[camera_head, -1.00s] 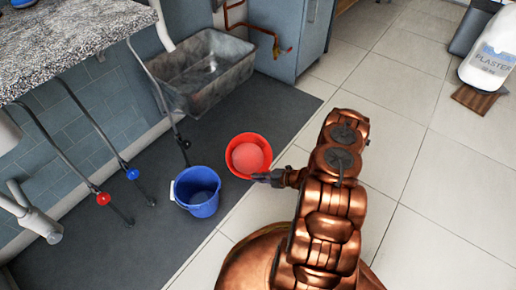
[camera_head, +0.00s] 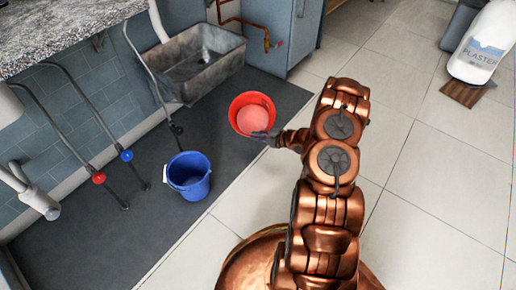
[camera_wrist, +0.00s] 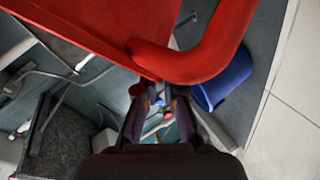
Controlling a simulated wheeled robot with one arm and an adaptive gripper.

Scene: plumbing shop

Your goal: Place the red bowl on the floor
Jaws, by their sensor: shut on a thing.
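The red bowl (camera_head: 253,114) is at the end of my arm in the head view, over the dark mat near the sink. Its round inside is lighter red and looks empty. In the wrist view the red bowl (camera_wrist: 205,55) fills the top of the picture, with its thick rim close to the fingers. My gripper (camera_head: 268,138) is shut on the near rim of the bowl. The fingers also show in the wrist view (camera_wrist: 158,95). The pale tiled floor (camera_head: 430,190) spreads to the right. The bowl's height above the floor is hard to tell.
A blue bucket (camera_head: 188,176) stands on the dark mat (camera_head: 110,245), left of my arm. A grey sink (camera_head: 200,62) is behind the bowl. A white plaster container (camera_head: 484,42) stands at the far right. Open tiles lie right of my arm.

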